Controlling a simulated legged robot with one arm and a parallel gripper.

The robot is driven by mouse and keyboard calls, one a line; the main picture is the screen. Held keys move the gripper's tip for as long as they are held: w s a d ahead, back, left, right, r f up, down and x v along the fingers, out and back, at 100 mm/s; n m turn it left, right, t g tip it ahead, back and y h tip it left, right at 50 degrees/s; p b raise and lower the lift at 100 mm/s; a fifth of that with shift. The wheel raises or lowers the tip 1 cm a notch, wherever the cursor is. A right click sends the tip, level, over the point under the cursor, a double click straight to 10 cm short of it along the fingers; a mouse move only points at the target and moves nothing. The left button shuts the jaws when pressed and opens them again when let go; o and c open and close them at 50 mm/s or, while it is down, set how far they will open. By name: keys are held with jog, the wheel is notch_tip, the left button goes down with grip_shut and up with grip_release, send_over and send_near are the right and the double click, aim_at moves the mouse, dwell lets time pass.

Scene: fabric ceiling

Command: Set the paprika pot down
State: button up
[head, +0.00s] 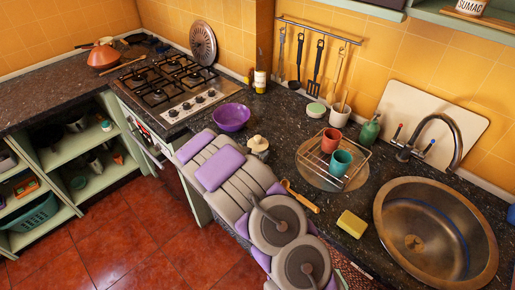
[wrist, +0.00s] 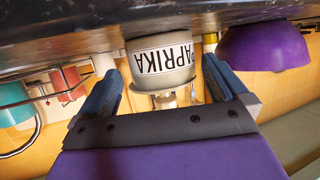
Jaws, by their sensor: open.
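The paprika pot (wrist: 160,62) is a pale pot with a black-lettered PAPRIKA label, seen upside down in the wrist view. Its base meets the dark counter (wrist: 60,28), which runs across the top of that picture. My gripper (wrist: 158,72) is open, with one blue finger on each side of the pot. Gaps show between the fingers and the pot. In the head view the cream-lidded pot (head: 258,144) stands on the counter just beyond my arm, right of the purple bowl. My fingers cannot be made out there.
The purple bowl (head: 232,117) is close by, also in the wrist view (wrist: 262,45). A wire rack (head: 315,168) holds a red cup (head: 330,140) and a teal cup (head: 341,162). A yellow sponge (head: 352,224) and the sink (head: 435,272) are to the right. The stove (head: 180,85) is left.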

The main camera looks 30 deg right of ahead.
jog(key=v, duration=0.6)
jog(key=shift+p, duration=0.4)
jog(key=shift+v, duration=0.95)
jog(key=a+r+n+y, duration=0.2)
jog(key=a+r+y, duration=0.45)
jog(key=a, duration=0.25)
jog(key=s+a+r+n+g+y, duration=0.3)
jog(key=s+a+r+y, duration=0.25)
jog(key=s, duration=0.45)
jog(key=s+d+r+n+g, duration=0.1)
jog(key=s+r+n+g, duration=0.1)
jog(key=s, duration=1.4)
jog(key=s+d+r+n+g+h, duration=0.1)
jog(key=s+r+g, duration=0.4)
jog(key=s, duration=1.2)
jog(key=shift+s+d+r+n, duration=0.35)
jog(key=shift+d+n, duration=0.15)
jog(key=shift+n, duration=0.7)
jog(key=shift+w, duration=0.1)
